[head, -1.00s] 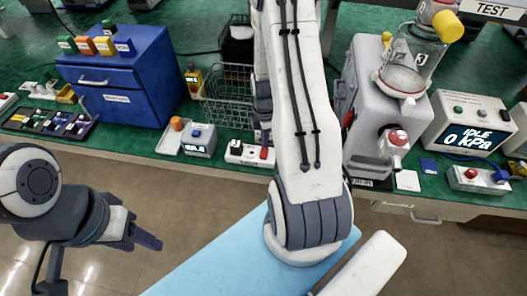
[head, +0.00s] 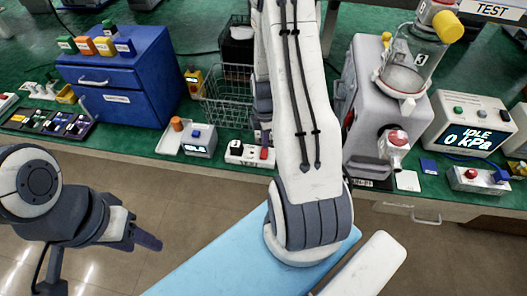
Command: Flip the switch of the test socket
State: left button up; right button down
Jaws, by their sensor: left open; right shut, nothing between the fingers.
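The test socket (head: 243,156) is a white power strip with a "TEST" label at the front edge of the green bench, in the middle of the head view. A red switch (head: 264,154) sits at its right end and a dark outlet or plug at its left. My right gripper (head: 266,136) points down just above the switch end and is shut and empty. It is largely hidden behind my own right arm, and I cannot tell whether it touches the switch. My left gripper (head: 146,239) is open and empty over the floor, away from the bench.
A wire basket (head: 226,100) stands behind the socket. A small display box (head: 199,141) is to its left, with a blue drawer cabinet (head: 118,80) beyond. A grey pump (head: 371,95) stands to the right, with a pressure gauge box (head: 470,125) further right. Cables lie on the bench.

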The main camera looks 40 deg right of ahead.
jog(key=shift+f+b, duration=0.75)
jog(key=shift+f, duration=0.25)
dwell(0.8)
jog(key=shift+r, duration=0.15)
notch_tip(320, 180, up, 7)
jog(key=p, duration=0.6)
dwell(0.5)
